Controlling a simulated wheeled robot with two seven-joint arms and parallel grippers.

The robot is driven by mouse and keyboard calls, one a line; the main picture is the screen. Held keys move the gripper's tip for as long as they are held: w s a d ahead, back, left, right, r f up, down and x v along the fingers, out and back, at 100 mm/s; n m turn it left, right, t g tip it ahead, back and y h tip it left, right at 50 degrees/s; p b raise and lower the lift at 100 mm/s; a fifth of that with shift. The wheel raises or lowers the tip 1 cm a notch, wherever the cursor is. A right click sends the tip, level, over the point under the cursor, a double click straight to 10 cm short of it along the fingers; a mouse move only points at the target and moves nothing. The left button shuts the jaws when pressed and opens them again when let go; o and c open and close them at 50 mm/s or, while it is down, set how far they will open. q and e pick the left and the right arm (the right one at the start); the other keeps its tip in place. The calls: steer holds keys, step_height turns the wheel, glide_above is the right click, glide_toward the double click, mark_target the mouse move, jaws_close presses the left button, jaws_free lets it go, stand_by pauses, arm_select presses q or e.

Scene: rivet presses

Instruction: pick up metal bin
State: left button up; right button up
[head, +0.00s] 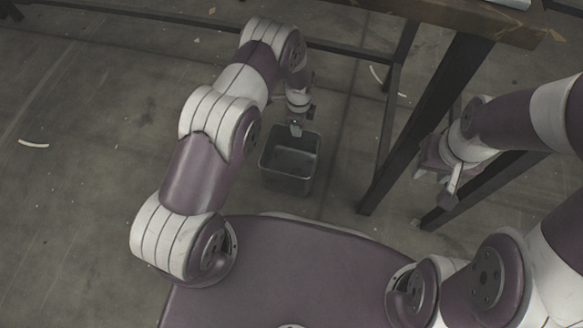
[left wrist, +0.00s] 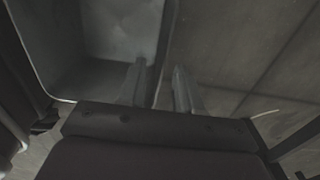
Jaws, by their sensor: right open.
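The metal bin (head: 287,171) is a grey, open-topped box below my left arm, beside the table legs; it looks empty. My left gripper (head: 296,130) points down at the bin's far rim. In the left wrist view the bin (left wrist: 95,45) fills the upper left. There my left gripper's fingers (left wrist: 161,78) stand apart, one over the inside of the bin and one outside, with the wall between them. Contact with the wall cannot be made out. My right gripper (head: 449,192) is open and empty at the right, away from the bin.
A table with a brown top (head: 455,17) and dark metal legs (head: 425,115) stands behind and right of the bin. A low rail crosses behind my left arm. The concrete floor (head: 80,150) at the left is mostly clear, with small scraps.

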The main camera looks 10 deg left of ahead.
arm_select(q)
steer(key=f+b, duration=0.2)
steer(key=f, duration=0.1)
steer(key=f+b, duration=0.3)
steer(key=shift+w+a+f, duration=0.15)
steer(key=shift+w+f, duration=0.05)
steer(key=shift+f, duration=0.2)
steer(key=shift+r, duration=0.2)
steer(key=shift+c, duration=0.3)
jaws_close()
stand_by(0.4)
